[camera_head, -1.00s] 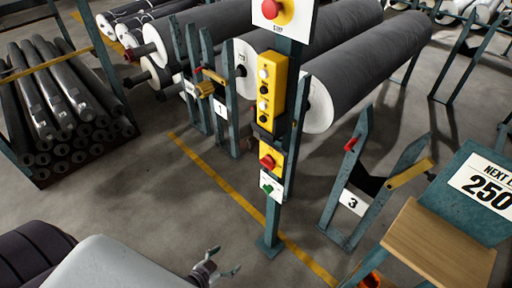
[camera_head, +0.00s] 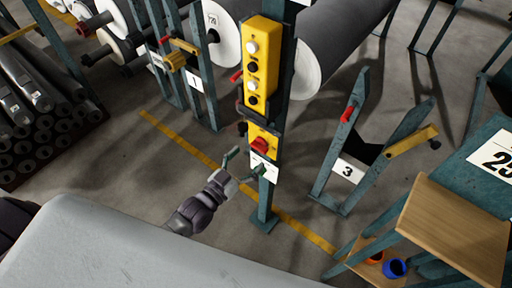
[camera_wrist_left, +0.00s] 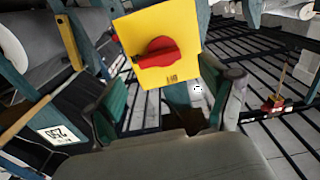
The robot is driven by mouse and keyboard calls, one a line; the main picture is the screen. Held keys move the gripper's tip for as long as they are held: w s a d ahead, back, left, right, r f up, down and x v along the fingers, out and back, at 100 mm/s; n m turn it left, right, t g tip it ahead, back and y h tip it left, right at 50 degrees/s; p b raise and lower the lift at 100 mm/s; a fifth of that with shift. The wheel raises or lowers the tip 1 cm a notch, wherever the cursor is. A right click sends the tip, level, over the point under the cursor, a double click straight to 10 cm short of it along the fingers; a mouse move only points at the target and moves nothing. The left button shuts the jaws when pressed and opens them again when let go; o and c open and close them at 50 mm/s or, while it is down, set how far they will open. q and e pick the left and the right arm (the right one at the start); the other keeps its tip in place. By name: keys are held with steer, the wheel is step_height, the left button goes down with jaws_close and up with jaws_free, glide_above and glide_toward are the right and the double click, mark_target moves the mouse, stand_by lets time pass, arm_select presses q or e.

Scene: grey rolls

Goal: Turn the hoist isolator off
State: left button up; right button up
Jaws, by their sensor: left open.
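The isolator is a red rotary knob (camera_head: 262,144) on a yellow plate (camera_head: 274,154), mounted on a teal post (camera_head: 267,200) below the yellow push-button box (camera_head: 265,50). In the left wrist view the red knob (camera_wrist_left: 157,53) on its yellow plate (camera_wrist_left: 182,25) is large and near the top centre; its handle lies roughly crosswise there. My left gripper (camera_head: 245,166) is open and empty, just below and left of the knob, apart from it. In the left wrist view its two fingers (camera_wrist_left: 174,88) stand spread, with the knob beyond their tips. My right gripper is not in view.
A white label under the isolator is partly hidden by my left gripper. A stand marked 3 (camera_head: 348,172) is right of the post, with a wooden-topped bench (camera_head: 450,230) nearer. Racks with grey rolls (camera_head: 350,30) stand behind.

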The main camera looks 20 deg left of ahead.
arm_select(q)
steer(key=shift+x, duration=2.25)
steer(key=c, duration=1.2)
